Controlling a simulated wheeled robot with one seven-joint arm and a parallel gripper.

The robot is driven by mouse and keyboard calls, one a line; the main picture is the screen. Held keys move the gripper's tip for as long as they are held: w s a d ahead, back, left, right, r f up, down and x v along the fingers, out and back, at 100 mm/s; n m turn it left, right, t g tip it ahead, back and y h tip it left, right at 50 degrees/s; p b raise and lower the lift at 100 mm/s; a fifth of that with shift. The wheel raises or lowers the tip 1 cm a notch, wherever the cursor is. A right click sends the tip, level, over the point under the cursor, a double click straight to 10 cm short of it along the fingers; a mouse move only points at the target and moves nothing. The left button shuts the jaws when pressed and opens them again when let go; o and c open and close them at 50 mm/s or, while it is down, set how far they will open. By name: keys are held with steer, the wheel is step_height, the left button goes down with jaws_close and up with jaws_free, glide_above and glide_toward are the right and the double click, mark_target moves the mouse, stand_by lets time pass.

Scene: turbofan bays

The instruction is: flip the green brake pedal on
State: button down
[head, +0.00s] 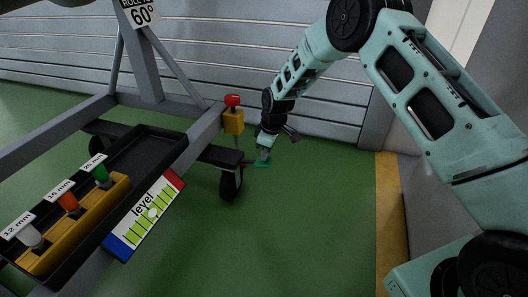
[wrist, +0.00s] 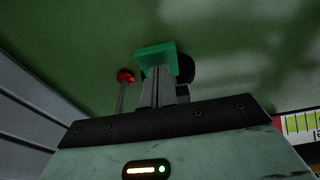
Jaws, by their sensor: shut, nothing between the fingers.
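The green brake pedal (head: 262,163) is a small flat plate low by the caster at the stand's corner, in the middle of the head view. In the wrist view the green pedal (wrist: 156,55) lies just beyond my fingertips, which overlap its lower edge. My gripper (head: 264,153) points down at the pedal, shut and empty. In the wrist view my gripper (wrist: 157,75) shows its fingers together. The two are touching or very close; I cannot tell which. The pedal's tilt is hard to make out.
A red knob on a yellow box (head: 233,122) stands left of my gripper. A red pedal (wrist: 126,76) on a rod shows in the wrist view. A black caster wheel (head: 230,183) is close by. A tray (head: 150,160) with sockets is on the left. Green floor is clear to the right.

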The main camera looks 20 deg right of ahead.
stand_by(0.4)
steer(key=shift+s+d+f, duration=0.1)
steer(key=shift+d, duration=0.1)
steer(key=shift+f, duration=0.1)
steer(key=shift+s+d+f+t+y+p, duration=0.1)
steer(key=shift+s+f+t+y+p, duration=0.1)
steer(key=shift+t+y+p, duration=0.15)
steer(key=shift+s+d+f+t+y+p, duration=0.2)
steer(key=shift+d+f+t+y+p, duration=0.2)
steer(key=shift+f+y, duration=0.25)
steer(key=shift+s+d+f+p, duration=0.1)
steer(key=shift+f+p, duration=0.45)
steer(key=shift+f, duration=0.4)
steer(key=shift+s+d+f+p, duration=0.1)
steer(key=shift+f+p, duration=0.45)
steer(key=shift+f, duration=0.35)
